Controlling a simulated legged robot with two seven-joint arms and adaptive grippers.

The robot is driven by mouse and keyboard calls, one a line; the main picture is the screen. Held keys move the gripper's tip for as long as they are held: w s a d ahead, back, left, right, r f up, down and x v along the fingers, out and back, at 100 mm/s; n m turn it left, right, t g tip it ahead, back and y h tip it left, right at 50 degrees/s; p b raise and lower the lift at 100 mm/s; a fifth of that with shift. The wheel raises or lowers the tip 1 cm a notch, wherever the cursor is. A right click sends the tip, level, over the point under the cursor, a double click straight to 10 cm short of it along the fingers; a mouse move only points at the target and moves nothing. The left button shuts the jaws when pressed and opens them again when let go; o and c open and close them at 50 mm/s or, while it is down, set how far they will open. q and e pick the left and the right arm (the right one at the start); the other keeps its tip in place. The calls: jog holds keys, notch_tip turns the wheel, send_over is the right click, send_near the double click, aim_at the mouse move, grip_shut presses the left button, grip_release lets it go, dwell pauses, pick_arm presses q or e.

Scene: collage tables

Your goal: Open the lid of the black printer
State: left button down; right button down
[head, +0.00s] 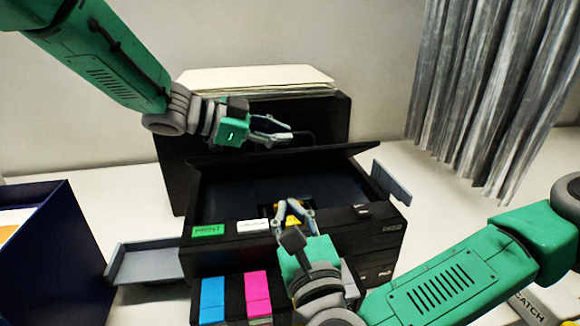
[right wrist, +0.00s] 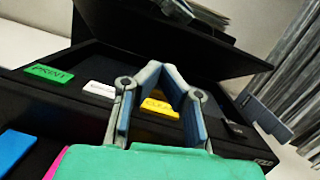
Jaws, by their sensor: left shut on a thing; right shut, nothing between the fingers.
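The black printer (head: 300,242) stands on the white table, with its lid (head: 350,156) raised and tilted back; the dark inside shows below it. My left gripper (head: 284,134) is at the lid's upper edge, shut on the lid; the exact contact is partly hidden. My right gripper (head: 294,203) is shut and empty over the printer's front panel, near a yellow button (right wrist: 160,108). In the right wrist view its fingertips (right wrist: 165,68) meet in front of the opening. A green PRINT button (head: 209,231) and a white button (head: 253,226) are on the panel.
Paper (head: 255,78) stands in the black rear part behind the lid. Cyan (head: 212,299) and magenta (head: 258,294) blocks are at the front. A grey side tray (head: 150,262) and a dark blue box (head: 60,240) are left. A grey curtain (head: 490,90) hangs at right.

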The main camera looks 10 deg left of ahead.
aim_at(285, 156)
pick_arm(q)
jog(key=shift+w+a+f, duration=0.1)
jog(key=shift+a+f, duration=0.05)
jog(key=shift+a, duration=0.1)
pick_arm(e)
jog(key=shift+w+d+r+m+t+h, duration=0.25)
jog(key=shift+w+d+m+h, duration=0.4)
jog(key=shift+m, duration=0.45)
jog(key=x, duration=1)
